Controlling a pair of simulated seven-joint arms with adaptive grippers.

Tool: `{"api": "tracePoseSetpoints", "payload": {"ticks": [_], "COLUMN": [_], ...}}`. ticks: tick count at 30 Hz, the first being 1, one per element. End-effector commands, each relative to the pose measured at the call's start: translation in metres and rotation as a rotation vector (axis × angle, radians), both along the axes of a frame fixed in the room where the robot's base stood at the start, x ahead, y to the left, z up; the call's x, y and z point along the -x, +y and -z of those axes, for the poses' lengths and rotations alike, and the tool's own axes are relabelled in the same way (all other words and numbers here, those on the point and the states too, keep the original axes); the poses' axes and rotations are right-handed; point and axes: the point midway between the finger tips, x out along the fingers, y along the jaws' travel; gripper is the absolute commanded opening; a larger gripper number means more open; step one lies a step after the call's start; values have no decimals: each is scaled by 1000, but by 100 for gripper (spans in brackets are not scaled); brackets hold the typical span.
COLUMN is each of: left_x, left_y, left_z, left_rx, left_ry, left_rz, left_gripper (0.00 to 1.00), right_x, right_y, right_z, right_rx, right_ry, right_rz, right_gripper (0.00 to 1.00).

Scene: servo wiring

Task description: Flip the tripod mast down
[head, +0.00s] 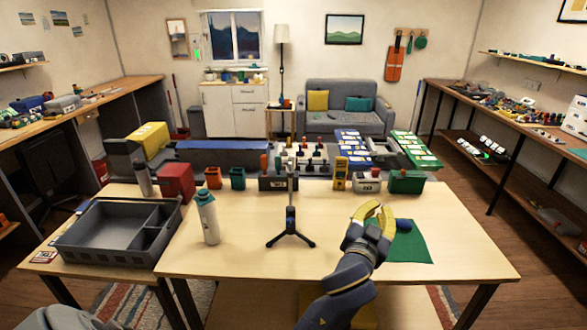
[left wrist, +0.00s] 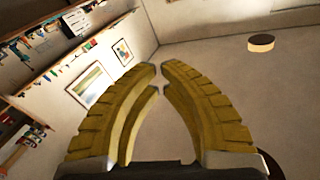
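The tripod (head: 290,232) stands on the front table with its short dark legs spread. Its thin mast (head: 291,185) is upright, and its top overlaps the row of items behind it. The tripod is not in the left wrist view, which looks toward the wall and ceiling.
A white bottle (head: 208,218) stands left of the tripod. A grey tray (head: 90,250) is at the far left. A green mat (head: 410,245) lies at the right. The tabletop around the tripod's legs is clear.

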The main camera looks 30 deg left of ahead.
Motion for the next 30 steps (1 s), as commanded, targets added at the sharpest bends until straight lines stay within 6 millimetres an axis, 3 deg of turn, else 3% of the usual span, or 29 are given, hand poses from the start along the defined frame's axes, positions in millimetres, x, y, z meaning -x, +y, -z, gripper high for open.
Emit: {"api": "tracePoseSetpoints", "payload": {"ticks": [1, 6, 12, 18, 30], "left_x": [4, 26, 52, 65, 66], "left_y": [33, 119, 180, 202, 204], "left_z": [-6, -25, -42, -48, -49], "left_rx": [37, 119, 149, 156, 155], "left_ry": [-42, -182, -298, -345, -350], "left_rz": [-65, -229, -339, -377, -381], "left_gripper": [0, 0, 0, 0, 0], "right_x": [-1, -2, -2, -2, -2], "right_y": [0, 0, 0, 0, 0], "right_z": [0, 0, 0, 0, 0], "right_rx": [0, 0, 0, 0, 0], "right_ry": [-1, -2, -3, -3, -2], "right_rz": [0, 0, 0, 0, 0], "right_gripper": [37, 37, 37, 37, 37]}}
